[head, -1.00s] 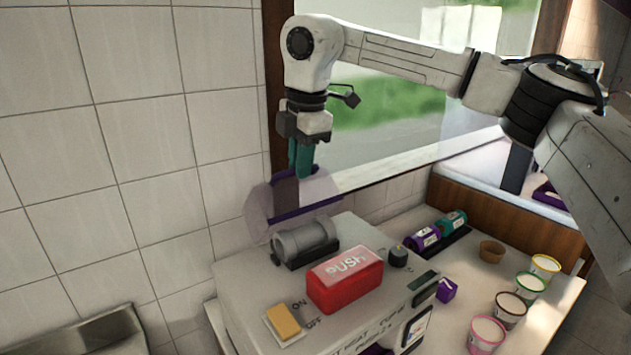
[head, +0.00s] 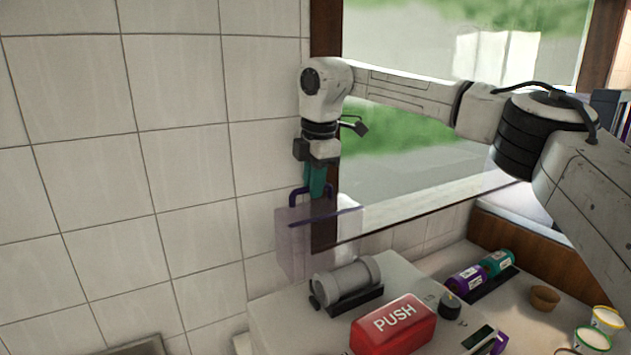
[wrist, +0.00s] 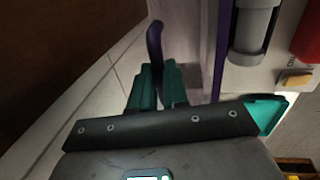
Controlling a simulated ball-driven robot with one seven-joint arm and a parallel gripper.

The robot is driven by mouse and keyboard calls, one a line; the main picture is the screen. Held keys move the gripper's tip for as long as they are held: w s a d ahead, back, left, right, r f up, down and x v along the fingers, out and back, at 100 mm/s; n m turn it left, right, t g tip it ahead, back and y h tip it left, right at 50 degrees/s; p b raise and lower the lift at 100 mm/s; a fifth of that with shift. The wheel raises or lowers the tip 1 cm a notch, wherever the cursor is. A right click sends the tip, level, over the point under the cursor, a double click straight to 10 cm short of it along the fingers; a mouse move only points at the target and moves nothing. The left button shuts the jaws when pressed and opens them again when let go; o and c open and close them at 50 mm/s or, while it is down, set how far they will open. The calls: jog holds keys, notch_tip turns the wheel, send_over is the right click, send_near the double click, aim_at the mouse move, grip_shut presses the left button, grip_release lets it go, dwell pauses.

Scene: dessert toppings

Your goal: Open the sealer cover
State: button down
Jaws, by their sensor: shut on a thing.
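The sealer cover (head: 295,240) is a translucent panel with a purple edge and a purple handle (head: 294,196). It stands raised, roughly upright, at the back of the grey sealer (head: 285,326). My gripper (head: 315,190) has teal fingers and is shut on the purple handle at the cover's upper edge. In the wrist view the curved handle (wrist: 154,45) passes between the teal fingers (wrist: 162,92). A grey cylinder (head: 347,281) lies exposed on the sealer's top, below the cover. The hinge is not clearly visible.
A red PUSH button block (head: 394,324) and a dark knob (head: 450,306) sit on the sealer. Purple (head: 467,283) and teal (head: 497,263) rolls, a brown cup (head: 545,298) and several tubs stand at right. The tiled wall and window are close behind my gripper.

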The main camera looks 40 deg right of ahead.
jog(key=shift+w+r, duration=0.1)
jog(key=shift+w, duration=0.05)
jog(key=c, duration=1.4)
grip_release()
jog(key=shift+r, duration=0.1)
notch_tip(320, 180, up, 10)
jog(key=s+b, duration=0.1)
jog(key=s, duration=0.1)
jog(key=shift+a+r+b, duration=0.2)
jog(key=shift+r+b, duration=0.05)
jog(key=shift+b, duration=0.1)
